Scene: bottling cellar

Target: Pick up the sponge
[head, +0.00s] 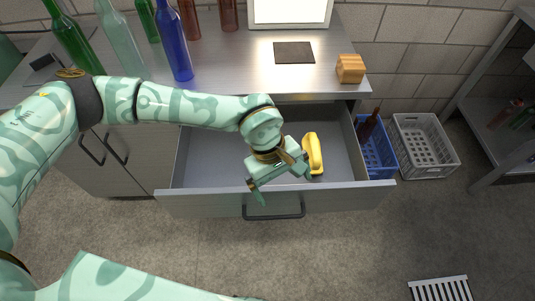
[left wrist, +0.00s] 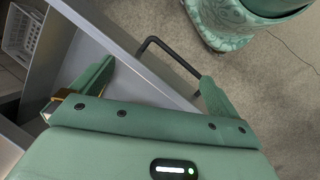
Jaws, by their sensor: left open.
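My left gripper (head: 284,186) is open and empty above the front panel of the pulled-out drawer. In the left wrist view its two fingers (left wrist: 157,72) are spread over the drawer's front edge and handle. A yellow, slightly curved, elongated object (head: 314,150) lies in the drawer, just right of the gripper in the head view and apart from its fingers. It looks more like a banana than a sponge. An orange-tan block (head: 350,69) sits on the counter's front right corner; I cannot tell if it is the sponge. My right gripper is out of view.
The drawer (head: 215,155) is otherwise bare where visible, with a dark handle (head: 273,211). Several bottles, one a blue bottle (head: 178,45), stand on the counter beyond my left arm. A dark square mat (head: 294,52) lies there. A blue crate (head: 377,158) and a white crate (head: 424,140) stand at right.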

